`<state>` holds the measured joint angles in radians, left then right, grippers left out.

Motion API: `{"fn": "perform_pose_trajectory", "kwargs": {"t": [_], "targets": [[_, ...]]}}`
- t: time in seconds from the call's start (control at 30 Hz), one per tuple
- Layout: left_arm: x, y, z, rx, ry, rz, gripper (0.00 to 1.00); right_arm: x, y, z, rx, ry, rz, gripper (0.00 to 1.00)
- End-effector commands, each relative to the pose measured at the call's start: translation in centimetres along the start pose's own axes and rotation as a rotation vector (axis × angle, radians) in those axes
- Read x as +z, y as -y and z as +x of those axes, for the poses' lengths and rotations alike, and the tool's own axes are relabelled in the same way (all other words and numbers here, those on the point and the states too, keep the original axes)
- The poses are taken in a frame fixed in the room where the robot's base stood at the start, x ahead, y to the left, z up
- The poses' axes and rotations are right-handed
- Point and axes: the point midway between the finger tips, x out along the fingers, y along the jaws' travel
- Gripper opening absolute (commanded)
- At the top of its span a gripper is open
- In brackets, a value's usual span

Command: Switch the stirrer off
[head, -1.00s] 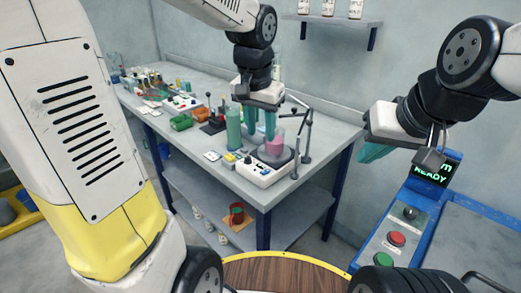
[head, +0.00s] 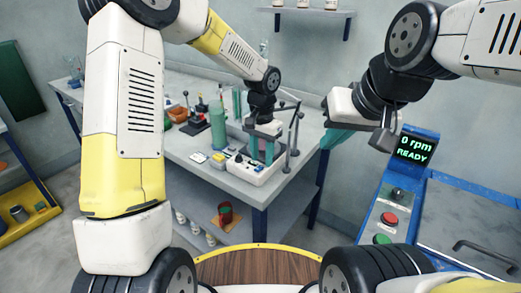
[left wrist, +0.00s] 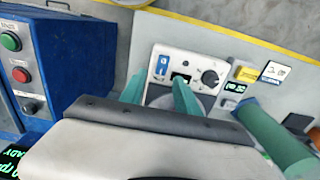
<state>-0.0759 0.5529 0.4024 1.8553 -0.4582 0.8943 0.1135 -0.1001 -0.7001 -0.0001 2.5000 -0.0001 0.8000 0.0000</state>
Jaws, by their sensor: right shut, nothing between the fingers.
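The stirrer (head: 247,173) is a white box with a front panel, near the front corner of the bench. In the left wrist view its panel (left wrist: 197,64) shows a blue-marked part, a black rocker-like switch (left wrist: 180,78) and a dark round knob (left wrist: 210,78). My left gripper (head: 262,150) is over the stirrer, its teal fingers apart with nothing seen between them. In the left wrist view one fingertip of my left gripper (left wrist: 158,88) overlaps the lower edge of the black switch; contact cannot be told. My right gripper (head: 337,140) is shut and empty, right of the bench.
A green cylinder (head: 218,130) stands left of the stirrer, with small yellow and white items beside it. Stand rods (head: 290,142) rise at its right. A blue console (head: 385,195) at right shows "0 rpm READY" and has red and green buttons. A round wooden top (head: 250,268) is in front.

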Motion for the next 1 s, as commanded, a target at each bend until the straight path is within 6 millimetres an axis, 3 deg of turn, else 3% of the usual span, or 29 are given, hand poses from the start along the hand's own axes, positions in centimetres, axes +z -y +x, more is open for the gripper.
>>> {"fn": "perform_pose_trajectory", "kwargs": {"t": [0.2, 0.47, 0.67, 1.0], "targets": [[0.0, 0.0, 1.8, 0.0, 0.0, -0.001, 0.38, 0.0, 0.0, 0.0, 0.0, 0.0, 0.0, 0.0], [0.0, 0.1, 1.9, 0.0, -0.001, -0.001, 0.38, 0.0, 0.0, 0.0, 0.0, 0.0, 0.0, 0.0], [0.0, 0.0, 1.9, 0.0, -0.001, -0.001, 0.0, 0.0, 0.0, 0.0, 0.0, 0.0, 0.0, 0.0], [0.3, 0.1, 1.7, -0.002, -0.057, -0.001, 0.0, 0.0, 0.0, 0.0, 0.0, 0.0, 0.0, 0.0]]}}
